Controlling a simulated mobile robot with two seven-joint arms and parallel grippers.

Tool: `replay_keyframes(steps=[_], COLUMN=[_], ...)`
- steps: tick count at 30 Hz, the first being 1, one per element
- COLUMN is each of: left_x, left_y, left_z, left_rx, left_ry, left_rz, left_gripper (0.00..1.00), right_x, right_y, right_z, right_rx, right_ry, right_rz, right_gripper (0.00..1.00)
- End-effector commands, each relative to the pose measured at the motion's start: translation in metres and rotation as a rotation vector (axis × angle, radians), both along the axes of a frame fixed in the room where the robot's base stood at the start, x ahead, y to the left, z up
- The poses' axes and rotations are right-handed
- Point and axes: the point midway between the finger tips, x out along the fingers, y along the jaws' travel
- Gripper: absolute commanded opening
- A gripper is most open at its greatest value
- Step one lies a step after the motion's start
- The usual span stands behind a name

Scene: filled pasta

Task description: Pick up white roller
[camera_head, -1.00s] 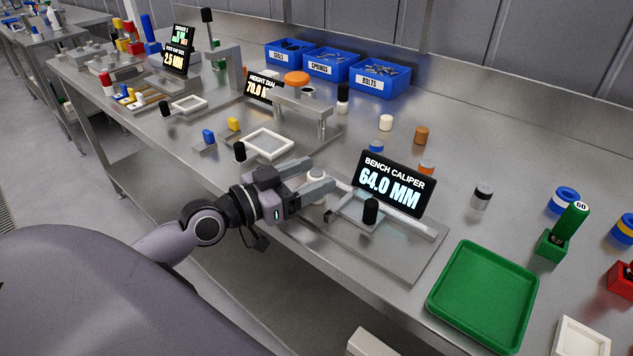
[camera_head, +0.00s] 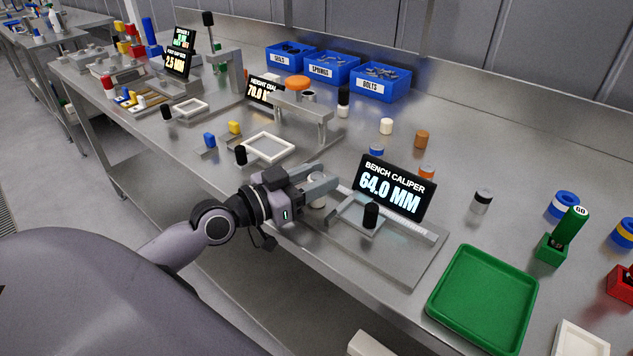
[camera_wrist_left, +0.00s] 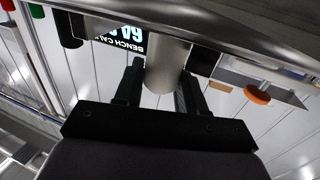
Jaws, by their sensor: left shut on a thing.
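The white roller (camera_head: 318,201) is a pale cylinder at the left end of the bench caliper fixture (camera_head: 400,272). My left gripper (camera_head: 326,178) is shut on it, and its fingers partly hide it in the head view. In the left wrist view the roller (camera_wrist_left: 166,66) stands between the two dark fingers of my left gripper (camera_wrist_left: 160,85). I cannot tell whether its base touches the fixture. My right gripper is in neither view.
The caliper display (camera_head: 392,188) reads 64.0 MM, just right of the gripper. A black knob (camera_head: 371,214) stands on the fixture. A green tray (camera_head: 484,298) lies to the right. A white frame (camera_head: 269,148) lies to the left. Another white cylinder (camera_head: 386,127) stands farther back.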

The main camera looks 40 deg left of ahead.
Motion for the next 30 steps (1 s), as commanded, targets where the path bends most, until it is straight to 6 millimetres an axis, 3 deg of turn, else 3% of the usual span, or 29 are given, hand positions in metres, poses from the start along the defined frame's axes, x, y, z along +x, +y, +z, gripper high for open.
replay_keyframes(steps=[8, 18, 24, 30], left_x=[0.000, 0.000, 0.000, 0.000], left_y=[0.000, 0.000, 0.000, 0.000], left_z=[0.035, 0.131, 0.176, 0.196], left_rx=[-0.002, 0.003, 0.003, 0.001], left_ry=[-0.008, -0.013, -0.010, -0.006], left_rz=[0.001, 0.000, 0.002, 0.000], left_gripper=[0.00, 0.00, 0.00, 0.00], right_x=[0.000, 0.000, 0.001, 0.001], right_y=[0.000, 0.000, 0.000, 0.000], right_z=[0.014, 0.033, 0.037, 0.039], right_rx=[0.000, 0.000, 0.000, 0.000], right_ry=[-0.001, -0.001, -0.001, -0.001], right_rz=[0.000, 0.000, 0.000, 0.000], right_gripper=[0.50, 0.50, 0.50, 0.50])
